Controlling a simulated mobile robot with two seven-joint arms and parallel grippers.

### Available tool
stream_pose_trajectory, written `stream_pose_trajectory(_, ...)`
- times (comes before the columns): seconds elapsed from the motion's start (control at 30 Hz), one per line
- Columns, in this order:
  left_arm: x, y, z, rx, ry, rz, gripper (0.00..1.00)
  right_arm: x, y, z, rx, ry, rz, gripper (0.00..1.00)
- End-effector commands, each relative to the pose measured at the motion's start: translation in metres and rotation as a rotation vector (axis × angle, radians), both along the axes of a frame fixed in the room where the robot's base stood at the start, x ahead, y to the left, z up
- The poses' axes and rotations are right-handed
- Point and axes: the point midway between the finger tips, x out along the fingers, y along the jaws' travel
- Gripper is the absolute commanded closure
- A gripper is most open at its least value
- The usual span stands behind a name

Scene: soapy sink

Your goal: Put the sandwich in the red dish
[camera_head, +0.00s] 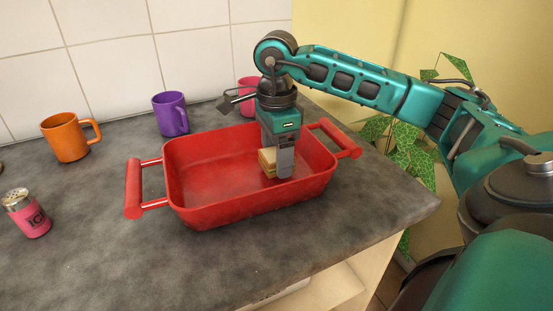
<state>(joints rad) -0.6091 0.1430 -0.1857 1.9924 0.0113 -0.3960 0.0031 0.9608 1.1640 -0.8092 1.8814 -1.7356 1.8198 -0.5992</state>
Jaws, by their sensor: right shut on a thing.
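The red dish (200,172) stands on the dark grey counter, with a handle at its left end and one at its right end. My right gripper (276,167) points down into the right half of the dish. It is shut on the sandwich (266,160), a small light-brown block partly hidden by the finger. The sandwich is inside the outline of the dish, low between its walls. I cannot tell whether it touches the dish floor. My left gripper is not in view.
An orange mug (66,138), a purple mug (170,114) and a pink mug (248,95) stand along the tiled wall. A leafy plant (412,150) is beyond the counter's right edge. The counter (120,262) in front of the dish is clear.

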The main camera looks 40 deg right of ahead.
Motion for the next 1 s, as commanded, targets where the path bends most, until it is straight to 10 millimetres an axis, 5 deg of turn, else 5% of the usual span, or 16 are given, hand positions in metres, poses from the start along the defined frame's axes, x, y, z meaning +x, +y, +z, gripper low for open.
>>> stream_pose_trajectory(0.47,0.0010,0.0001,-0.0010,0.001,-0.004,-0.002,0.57,0.0001,0.0001,-0.0133,0.001,-0.001,0.001,0.66)
stream_pose_trajectory(0.5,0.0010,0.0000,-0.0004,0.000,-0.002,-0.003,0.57,0.0000,0.0001,-0.0128,0.001,-0.001,0.000,0.32)
stream_pose_trajectory(0.73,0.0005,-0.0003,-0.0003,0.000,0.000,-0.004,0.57,0.0001,0.0002,-0.0122,0.001,-0.001,0.001,0.10)
stream_pose_trajectory(1.0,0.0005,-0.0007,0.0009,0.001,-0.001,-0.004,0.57,0.0001,0.0002,-0.0108,0.001,-0.001,0.001,0.09)
